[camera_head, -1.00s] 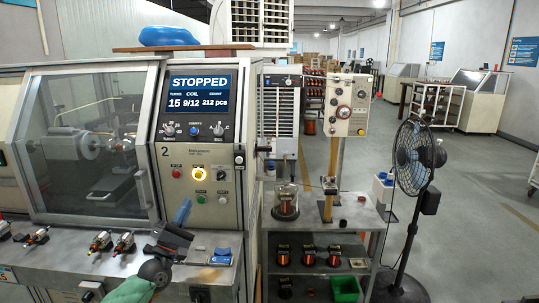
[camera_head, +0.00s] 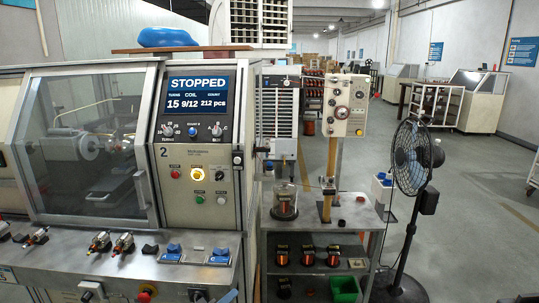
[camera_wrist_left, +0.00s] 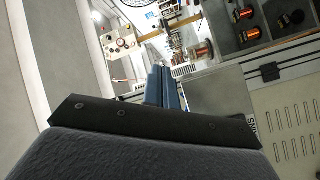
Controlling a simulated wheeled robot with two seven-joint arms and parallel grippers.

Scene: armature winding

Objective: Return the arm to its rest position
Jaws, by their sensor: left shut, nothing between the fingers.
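My left gripper (camera_head: 229,296) shows only as a small blue-grey tip at the bottom edge of the head view, below the machine's bench. In the left wrist view its blue fingers (camera_wrist_left: 160,82) lie together, shut and empty. They point toward the shelf stand and aisle. The rest of my left arm is out of the head view. My right gripper is not in view.
The winding machine (camera_head: 197,148) reads STOPPED, with a yellow lamp lit. Its bench (camera_head: 60,263) carries several armatures and blue-topped parts. A shelf stand (camera_head: 345,222) with copper coils and a fan (camera_head: 412,160) stand right.

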